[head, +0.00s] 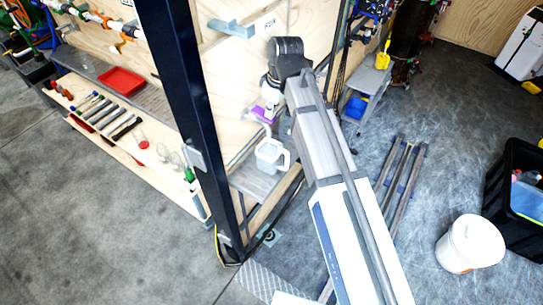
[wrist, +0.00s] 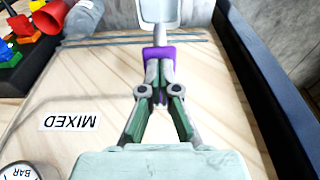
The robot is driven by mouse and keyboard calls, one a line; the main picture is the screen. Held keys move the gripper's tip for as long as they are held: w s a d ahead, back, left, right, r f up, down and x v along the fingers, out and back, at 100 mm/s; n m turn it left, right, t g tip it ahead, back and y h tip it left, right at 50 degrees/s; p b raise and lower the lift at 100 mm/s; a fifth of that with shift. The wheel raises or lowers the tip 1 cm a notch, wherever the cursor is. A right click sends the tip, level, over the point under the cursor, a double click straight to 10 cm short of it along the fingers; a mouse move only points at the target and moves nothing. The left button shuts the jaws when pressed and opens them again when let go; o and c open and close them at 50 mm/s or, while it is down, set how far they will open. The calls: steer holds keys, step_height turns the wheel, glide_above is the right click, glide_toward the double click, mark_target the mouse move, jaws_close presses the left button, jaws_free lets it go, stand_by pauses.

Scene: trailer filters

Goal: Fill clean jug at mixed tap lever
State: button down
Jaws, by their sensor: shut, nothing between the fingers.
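My gripper (wrist: 160,72) is shut and empty, its fingertips at the purple tap lever (wrist: 158,54); I cannot tell whether they touch it. A "MIXED" label (wrist: 70,123) is on the wooden panel left of the fingers. In the head view my gripper (head: 270,88) is beside the panel, just above the purple lever (head: 262,114). The white jug (head: 270,155) stands upright on a grey shelf below the lever, its handle to the right. Its pale rim (wrist: 158,10) appears at the top of the wrist view.
A dark post (head: 190,120) stands left of the arm. A workbench (head: 140,150) with a red tray (head: 121,81) is beyond it. A white bucket (head: 470,244) and black crate (head: 515,205) are on the floor at right. A gauge (wrist: 18,172) is on the panel.

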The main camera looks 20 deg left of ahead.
step_height(320, 180, up, 8)
steer(key=p, duration=0.4)
steer(key=shift+p, duration=0.4)
steer(key=w+d+f+m, duration=0.1)
steer(key=d+f+m, duration=0.4)
steer(key=d+f, duration=0.75)
steer(key=s+d+f+m+h, duration=0.1)
steer(key=s+d+f+m, duration=0.4)
steer(key=d+f, duration=0.65)
steer(key=s+d+f+m+h, duration=0.1)
steer(key=s+d+f+m, duration=0.45)
steer(key=d+f, duration=0.6)
steer(key=s+d+f+g+b, duration=0.1)
steer(key=s+f+g+b, duration=0.6)
steer(key=s+f, duration=1.8)
steer(key=s+b, duration=0.1)
steer(key=s, duration=0.3)
steer(key=shift+s+d+f+n+b, duration=0.2)
steer(key=shift+s+f+n+b, duration=0.05)
steer(key=shift+f+n+b, duration=0.15)
